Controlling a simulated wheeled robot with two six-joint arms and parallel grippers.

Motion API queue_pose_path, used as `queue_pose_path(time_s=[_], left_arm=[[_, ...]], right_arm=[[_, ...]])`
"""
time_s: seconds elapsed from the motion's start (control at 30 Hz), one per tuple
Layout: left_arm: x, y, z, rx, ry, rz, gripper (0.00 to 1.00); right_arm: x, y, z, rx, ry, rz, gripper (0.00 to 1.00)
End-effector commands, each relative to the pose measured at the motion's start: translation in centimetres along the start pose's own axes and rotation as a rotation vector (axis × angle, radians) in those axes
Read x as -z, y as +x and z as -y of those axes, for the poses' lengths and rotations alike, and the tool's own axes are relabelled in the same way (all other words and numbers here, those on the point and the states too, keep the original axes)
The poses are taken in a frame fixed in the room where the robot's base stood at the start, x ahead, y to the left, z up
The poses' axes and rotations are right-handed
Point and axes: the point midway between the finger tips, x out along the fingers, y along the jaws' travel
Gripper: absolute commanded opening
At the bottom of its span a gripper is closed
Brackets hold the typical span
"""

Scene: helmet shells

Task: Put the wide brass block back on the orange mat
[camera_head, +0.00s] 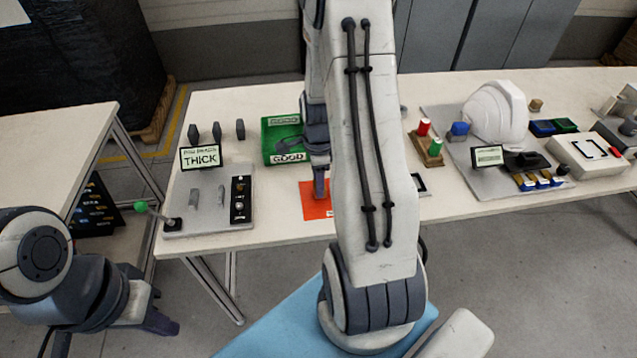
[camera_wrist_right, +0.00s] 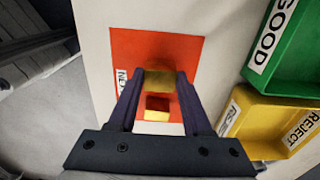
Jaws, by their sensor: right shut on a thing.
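The orange mat (camera_head: 311,209) lies on the table, partly covered by my right arm in the head view. In the right wrist view the mat (camera_wrist_right: 135,48) shows beneath my right gripper (camera_wrist_right: 159,88). The gripper is shut on the brass block (camera_wrist_right: 159,79), which is between its fingers over the mat. A dark red patch with a yellow edge shows just below the block's top face. I cannot tell whether the block touches the mat. My right gripper (camera_head: 319,188) also shows at the mat in the head view. My left gripper (camera_head: 160,322) is low at the left, off the table, its jaws unclear.
A green GOOD tray (camera_head: 283,140) stands behind the mat; a yellow REJECT tray (camera_wrist_right: 270,122) shows in the wrist view. A grey plate with a THICK sign (camera_head: 200,158) lies left. A white helmet shell (camera_head: 496,113) and small parts stand right.

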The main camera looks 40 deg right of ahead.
Motion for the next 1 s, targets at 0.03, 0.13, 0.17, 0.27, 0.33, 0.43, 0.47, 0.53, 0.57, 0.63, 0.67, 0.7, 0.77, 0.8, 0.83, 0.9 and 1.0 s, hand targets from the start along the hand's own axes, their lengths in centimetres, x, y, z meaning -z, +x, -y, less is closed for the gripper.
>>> queue_pose_path(time_s=[0.03, 0.13, 0.17, 0.27, 0.33, 0.43, 0.47, 0.53, 0.57, 0.63, 0.67, 0.7, 0.77, 0.8, 0.83, 0.9, 1.0], left_arm=[[0.0, -0.1, 0.0, 0.0, 0.0, 0.0, 0.0], [0.0, -0.1, 0.0, 0.0, 0.0, 0.0, 0.0], [0.0, -0.1, 0.0, 0.0, 0.0, 0.0, 0.0], [0.0, -0.1, 0.0, 0.0, 0.0, 0.0, 0.0], [0.0, 0.0, 0.0, 0.0, 0.0, 0.0, 0.0], [0.0, 0.2, 0.0, 0.0, 0.0, 0.0, 0.0], [0.0, 0.2, 0.0, 0.0, 0.0, 0.0, 0.0], [0.0, 0.1, 0.0, 0.0, 0.0, 0.0, 0.0], [0.0, 0.1, 0.0, 0.0, 0.0, 0.0, 0.0], [0.0, 0.1, 0.0, 0.0, 0.0, 0.0, 0.0], [0.0, 0.1, 0.0, 0.0, 0.0, 0.0, 0.0], [0.0, 0.1, 0.0, 0.0, 0.0, 0.0, 0.0], [0.0, 0.1, 0.0, 0.0, 0.0, 0.0, 0.0], [0.0, 0.1, 0.0, 0.0, 0.0, 0.0, 0.0], [0.0, 0.1, 0.0, 0.0, 0.0, 0.0, 0.0], [0.0, 0.0, 0.0, 0.0, 0.0, 0.0, 0.0], [0.0, -0.1, 0.0, 0.0, 0.0, 0.0, 0.0]], right_arm=[[0.0, 0.6, -0.1, -0.002, 0.001, 0.0, 0.0], [0.1, 1.0, 0.0, 0.002, 0.001, 0.0, 0.0], [0.1, 1.0, 0.1, 0.002, 0.001, 0.0, 0.0], [0.1, 0.9, 0.1, 0.003, 0.001, 0.0, 0.0], [0.1, 0.9, 0.1, 0.003, 0.001, 0.0, 0.0], [0.1, 1.2, 0.0, 0.002, 0.001, 0.0, 0.0], [0.1, 1.4, 0.0, 0.002, 0.001, 0.0, 0.0], [0.1, 1.3, 0.0, 0.002, 0.001, 0.0, 0.68], [0.1, 1.3, 0.0, 0.001, 0.001, 0.0, 0.79], [0.1, 1.3, 0.0, 0.001, 0.001, 0.0, 0.79], [0.1, 1.3, 0.0, 0.001, 0.001, 0.0, 0.79], [0.1, 1.3, 0.0, 0.001, 0.001, 0.0, 0.79], [0.1, 1.3, 0.0, 0.001, 0.001, 0.0, 0.79], [0.1, 1.3, 0.0, 0.001, 0.001, 0.0, 0.79], [0.1, 1.3, 0.0, 0.001, 0.0, 0.0, 0.79], [0.1, 1.1, 0.0, 0.002, 0.0, 0.0, 0.79], [0.1, 0.3, 0.1, 0.004, 0.0, 0.0, 0.79]])
